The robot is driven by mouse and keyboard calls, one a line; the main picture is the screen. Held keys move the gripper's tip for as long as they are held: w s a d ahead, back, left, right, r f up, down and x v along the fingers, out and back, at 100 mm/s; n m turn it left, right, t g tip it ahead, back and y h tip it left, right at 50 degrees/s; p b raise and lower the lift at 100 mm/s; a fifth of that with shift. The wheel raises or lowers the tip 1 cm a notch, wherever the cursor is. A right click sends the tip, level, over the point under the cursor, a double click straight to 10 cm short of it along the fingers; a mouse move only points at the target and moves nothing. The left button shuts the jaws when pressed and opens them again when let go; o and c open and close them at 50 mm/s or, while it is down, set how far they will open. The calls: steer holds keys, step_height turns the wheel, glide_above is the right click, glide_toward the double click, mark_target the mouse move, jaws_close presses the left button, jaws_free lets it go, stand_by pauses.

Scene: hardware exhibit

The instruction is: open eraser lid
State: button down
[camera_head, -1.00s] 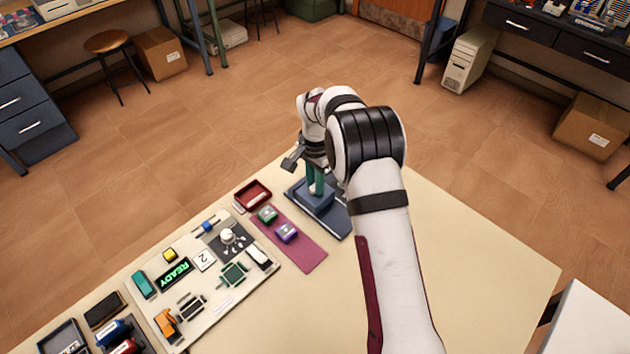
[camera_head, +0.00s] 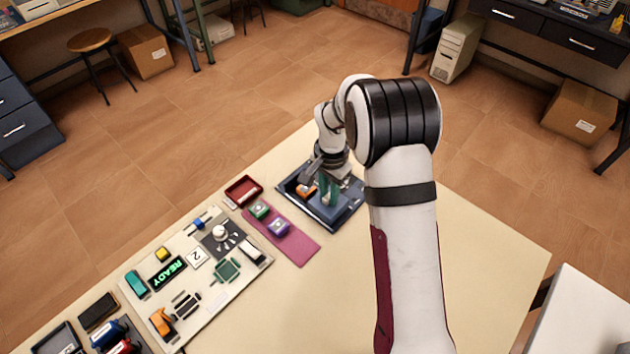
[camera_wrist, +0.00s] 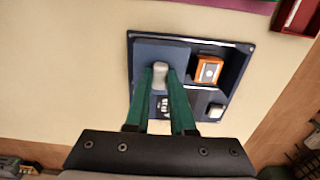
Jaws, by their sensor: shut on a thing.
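A dark blue tray (camera_head: 290,186) (camera_wrist: 246,62) lies on the table. A flat slate-blue lid (camera_wrist: 146,53) covers the left part of the tray in the wrist view. A pale grey knob (camera_wrist: 159,70) stands on the lid. My gripper (camera_head: 328,197) (camera_wrist: 160,82) has teal fingers, which are shut on this knob from both sides. An orange block (camera_wrist: 207,71) with a pale round mark lies uncovered in the tray beside the lid; it also shows in the head view (camera_head: 305,191). A small white item (camera_wrist: 215,111) sits in a lower compartment. The fingers hide part of the lid.
A magenta mat (camera_head: 299,246) with a green block (camera_head: 259,210) and a purple block (camera_head: 279,226) lies left of the tray. A red tray (camera_head: 243,190) is behind them. A pale board (camera_head: 205,303) with several parts is further left. The table's right side is clear.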

steer(key=shift+d, duration=0.15)
steer(key=c, duration=0.8)
jaws_free()
steer(key=shift+s, duration=0.1)
steer(key=shift+o, duration=0.2)
step_height(320, 180, up, 16)
